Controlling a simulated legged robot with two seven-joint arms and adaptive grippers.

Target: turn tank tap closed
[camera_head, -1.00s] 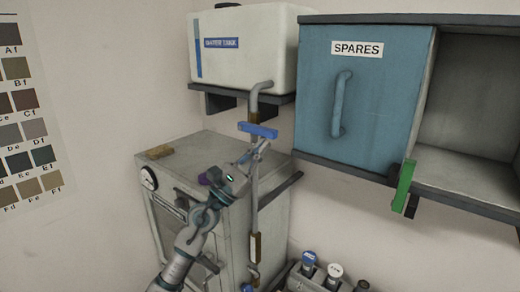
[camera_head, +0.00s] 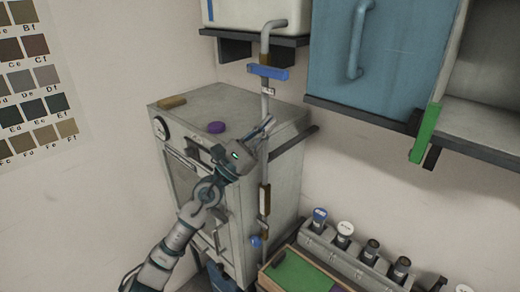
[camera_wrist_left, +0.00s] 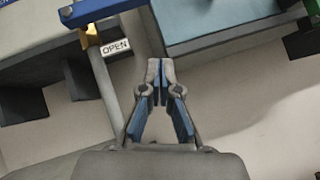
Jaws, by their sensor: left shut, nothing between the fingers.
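The tank tap's blue lever (camera_head: 268,72) lies crosswise on the grey pipe (camera_head: 265,40) below the white tank (camera_head: 255,12). In the left wrist view the blue lever (camera_wrist_left: 95,10) runs along the top left, with a brass part (camera_wrist_left: 90,36) and an "OPEN" tag (camera_wrist_left: 115,48) beneath it. My left gripper (camera_head: 266,123) is below the lever, apart from it, pointing up and right. In the left wrist view its fingers (camera_wrist_left: 161,68) are shut on nothing. My right gripper is not in view.
A blue cupboard door (camera_head: 345,90) and a green bar (camera_head: 425,133) are at the right. Several capped bottles (camera_head: 345,230) stand lower right.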

